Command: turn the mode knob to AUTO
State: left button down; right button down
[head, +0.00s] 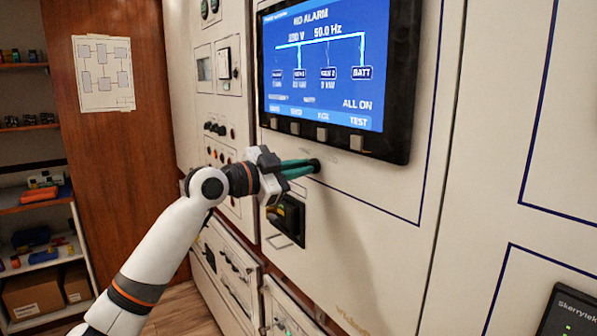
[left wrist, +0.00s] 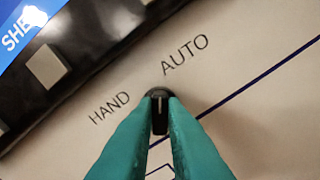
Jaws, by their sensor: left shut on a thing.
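The mode knob (left wrist: 159,97) is small and black with a pale line on it. In the left wrist view it sits between the teal fingertips of my left gripper (left wrist: 160,118), which are shut on it. The label HAND (left wrist: 110,107) is to its left and AUTO (left wrist: 185,55) is up and to its right. The pale line runs about upright in this tilted view, closer to the AUTO side than to HAND. In the head view the knob (head: 316,165) shows at the tips of my left gripper (head: 306,168), below the screen. My right gripper is not in view.
A blue screen (head: 325,60) with a row of buttons is just above the knob. Shelves (head: 35,200) stand at the far left.

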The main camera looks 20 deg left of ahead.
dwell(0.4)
pick_arm(q)
jog(key=c, duration=1.5)
grip_release()
jog(key=b+v, duration=0.3)
jog(key=v, duration=0.9)
